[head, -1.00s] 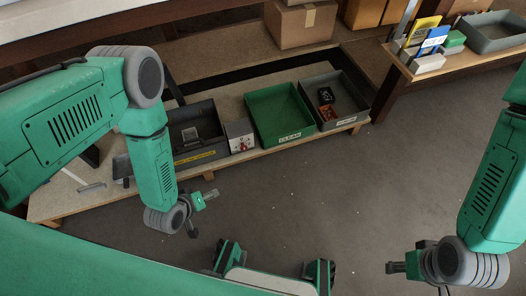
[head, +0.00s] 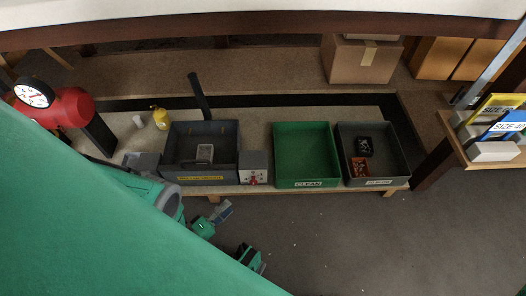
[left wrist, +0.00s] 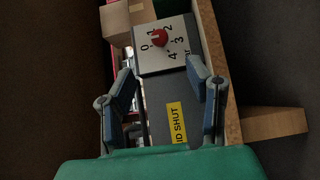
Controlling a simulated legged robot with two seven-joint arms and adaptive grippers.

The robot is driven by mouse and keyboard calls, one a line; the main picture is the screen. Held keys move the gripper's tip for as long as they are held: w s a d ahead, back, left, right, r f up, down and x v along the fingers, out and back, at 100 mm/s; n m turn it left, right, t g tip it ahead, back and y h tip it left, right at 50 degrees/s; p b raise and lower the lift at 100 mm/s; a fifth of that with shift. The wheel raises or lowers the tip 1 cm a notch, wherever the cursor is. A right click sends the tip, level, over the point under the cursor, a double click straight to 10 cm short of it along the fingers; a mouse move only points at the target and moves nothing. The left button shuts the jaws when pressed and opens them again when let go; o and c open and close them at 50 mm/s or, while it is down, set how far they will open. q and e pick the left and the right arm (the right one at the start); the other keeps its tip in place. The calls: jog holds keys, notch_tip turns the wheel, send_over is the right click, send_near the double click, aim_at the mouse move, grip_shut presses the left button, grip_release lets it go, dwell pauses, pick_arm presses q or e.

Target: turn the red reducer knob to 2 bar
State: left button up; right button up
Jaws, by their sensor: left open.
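The red reducer knob (left wrist: 160,37) sits on a white dial plate (left wrist: 183,56) marked 0 to 4 in the left wrist view. I cannot make out which mark the knob points to. In the head view the red knob (head: 253,180) is small, on the front of a grey-white box (head: 254,161). My left gripper (left wrist: 160,70) is open and empty, its two fingers spread on the near side of the dial and apart from the knob. In the head view the left gripper (head: 224,211) is in front of the bench edge, below and left of the knob.
A grey bin with a yellow label (head: 200,179) stands left of the knob box. A green CLEAN tray (head: 305,184) stands to its right, then a grey tray (head: 378,183). A red tank with a gauge (head: 68,106) is at the far left.

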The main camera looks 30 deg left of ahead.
aim_at(252, 184)
pick_arm(q)
jog(key=b+x, duration=0.2)
jog(key=x, duration=1)
jog(key=shift+w+f, duration=0.1)
jog(key=shift+w, duration=0.7)
jog(key=shift+d, duration=0.15)
grip_shut()
